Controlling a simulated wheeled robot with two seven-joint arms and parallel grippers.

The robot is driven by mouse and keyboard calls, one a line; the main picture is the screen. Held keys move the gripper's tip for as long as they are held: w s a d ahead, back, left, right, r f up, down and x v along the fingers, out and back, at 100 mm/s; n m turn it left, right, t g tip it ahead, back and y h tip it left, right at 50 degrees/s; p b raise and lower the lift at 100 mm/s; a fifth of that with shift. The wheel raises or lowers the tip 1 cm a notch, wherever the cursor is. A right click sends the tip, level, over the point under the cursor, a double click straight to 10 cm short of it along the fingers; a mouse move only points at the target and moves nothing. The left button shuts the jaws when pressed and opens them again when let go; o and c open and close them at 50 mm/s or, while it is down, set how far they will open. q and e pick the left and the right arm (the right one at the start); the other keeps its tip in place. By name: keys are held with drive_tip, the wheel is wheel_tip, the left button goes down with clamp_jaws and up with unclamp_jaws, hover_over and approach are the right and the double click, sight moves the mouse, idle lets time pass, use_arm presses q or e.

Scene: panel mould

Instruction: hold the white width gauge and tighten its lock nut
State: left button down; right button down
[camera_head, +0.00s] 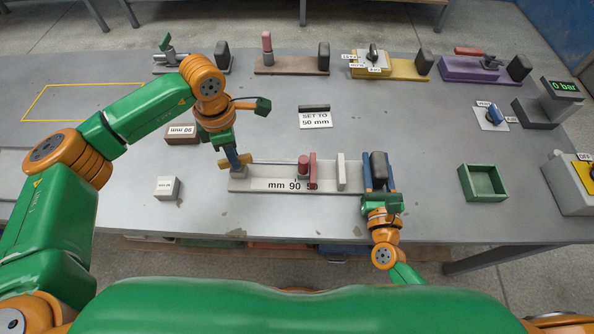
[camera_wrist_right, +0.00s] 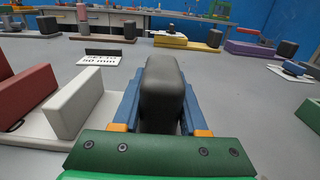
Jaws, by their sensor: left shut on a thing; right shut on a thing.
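The white width gauge (camera_head: 268,173) lies on the grey table, with a "mm 90" scale along its front. A red jaw (camera_head: 313,170) with a red knob (camera_head: 303,166) stands near a white jaw (camera_head: 341,172), with a gap between them; both jaws also show in the right wrist view. My right gripper (camera_head: 379,176) is shut on the black handle (camera_wrist_right: 163,90) at the gauge's right end, a blue finger on each side. My left gripper (camera_head: 237,164) is shut on the tan lock nut (camera_head: 250,159) at the gauge's left end, partly hiding it.
A "SET TO 50 mm" card (camera_head: 316,120) lies behind the gauge. A brown "90 mm" block (camera_head: 181,134) and a white block (camera_head: 167,188) are at left. A green tray (camera_head: 483,183) is at right. Several other fixtures line the back edge. Table between gauge and tray is clear.

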use_arm(q)
drive_tip(key=m, duration=0.4)
drive_tip(key=shift+m, duration=0.4)
drive_tip(key=m, duration=0.9)
drive_tip(key=shift+m, duration=0.4)
drive_tip(key=m, duration=0.4)
drive_tip(key=shift+m, duration=0.4)
drive_tip(key=c, duration=0.8)
unclamp_jaws()
drive_tip(key=shift+c, duration=0.2)
